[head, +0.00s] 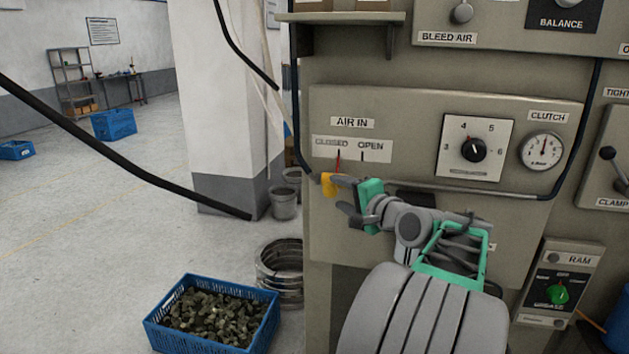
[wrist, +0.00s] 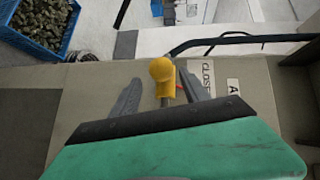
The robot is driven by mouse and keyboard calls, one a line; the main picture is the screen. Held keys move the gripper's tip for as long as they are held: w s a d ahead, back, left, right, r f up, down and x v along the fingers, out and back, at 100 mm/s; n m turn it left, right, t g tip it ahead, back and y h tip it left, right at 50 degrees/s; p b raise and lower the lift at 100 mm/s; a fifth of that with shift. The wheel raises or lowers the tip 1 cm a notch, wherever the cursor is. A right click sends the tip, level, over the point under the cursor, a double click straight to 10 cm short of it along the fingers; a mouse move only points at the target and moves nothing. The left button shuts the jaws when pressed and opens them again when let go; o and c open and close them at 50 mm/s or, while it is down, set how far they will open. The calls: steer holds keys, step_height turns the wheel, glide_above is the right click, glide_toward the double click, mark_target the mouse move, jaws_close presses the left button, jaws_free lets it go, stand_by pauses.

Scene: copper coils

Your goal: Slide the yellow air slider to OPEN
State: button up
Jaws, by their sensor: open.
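The yellow air slider (head: 328,184) sits under the AIR IN label (head: 352,122) on the beige machine panel. A red pointer above it stands at the CLOSED side of the CLOSED/OPEN plate (head: 352,150). My gripper (head: 345,195) is at the slider, reaching in from the right. In the wrist view the yellow knob (wrist: 162,72) stands between the two grey fingers of my gripper (wrist: 160,95), which are spread apart on either side of it. Gaps show beside the knob's stem. Whether a finger touches it I cannot tell.
A clutch dial (head: 474,149) and a gauge (head: 541,150) are to the right on the panel. A blue crate of scraps (head: 212,316) stands on the floor at lower left. The floor beyond is largely clear.

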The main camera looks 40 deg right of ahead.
mark_target(326, 185)
steer(key=x, duration=0.2)
steer(key=p+x, duration=0.1)
steer(key=x, duration=0.5)
steer(key=shift+d+r, duration=0.2)
steer(key=shift+r, duration=0.15)
steer(key=shift+c, duration=0.2)
steer(key=shift+f, duration=0.2)
steer(key=c, duration=1.1)
steer(key=shift+s, duration=0.1)
jaws_close()
